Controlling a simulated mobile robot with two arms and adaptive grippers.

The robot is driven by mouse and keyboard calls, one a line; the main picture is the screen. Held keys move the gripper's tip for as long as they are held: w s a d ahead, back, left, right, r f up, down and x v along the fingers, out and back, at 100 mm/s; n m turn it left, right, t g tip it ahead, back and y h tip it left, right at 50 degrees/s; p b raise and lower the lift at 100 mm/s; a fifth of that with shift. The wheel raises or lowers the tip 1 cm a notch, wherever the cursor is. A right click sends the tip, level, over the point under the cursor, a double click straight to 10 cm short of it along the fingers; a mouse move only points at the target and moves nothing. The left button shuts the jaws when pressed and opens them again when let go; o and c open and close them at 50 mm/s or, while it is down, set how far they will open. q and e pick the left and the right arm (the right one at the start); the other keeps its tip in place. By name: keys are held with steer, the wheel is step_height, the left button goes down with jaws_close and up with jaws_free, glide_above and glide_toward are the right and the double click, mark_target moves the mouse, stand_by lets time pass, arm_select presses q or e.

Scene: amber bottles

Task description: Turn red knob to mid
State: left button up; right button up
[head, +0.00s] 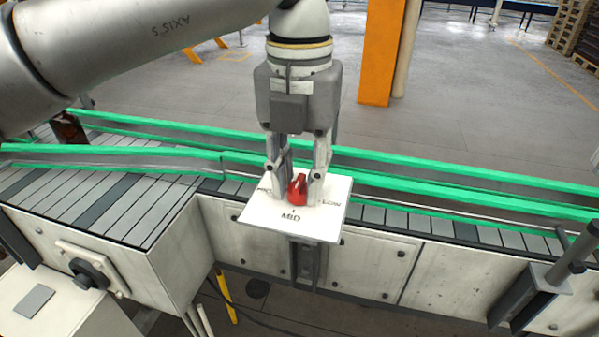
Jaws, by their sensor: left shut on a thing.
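The red knob (298,189) sits on a white panel (316,226) mounted at the front edge of a conveyor. The panel reads "MID" on its near side and "LOW" on its right; a label on its left is mostly hidden by a finger. My left gripper (297,190) points down over the panel, with one finger on each side of the knob, and is shut on it. The knob's pointer direction is hard to tell at this size. My right gripper does not show.
The conveyor (120,205) with green rails (430,185) runs behind and beside the panel. A black round fitting (88,272) is on the housing at left. A grey bracket (540,280) stands at right. An orange post (381,52) rises behind.

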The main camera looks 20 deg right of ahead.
mark_target(299, 180)
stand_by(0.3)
arm_select(q)
steer(key=o, duration=1.1)
steer(key=shift+c, duration=0.2)
step_height(299, 180, up, 12)
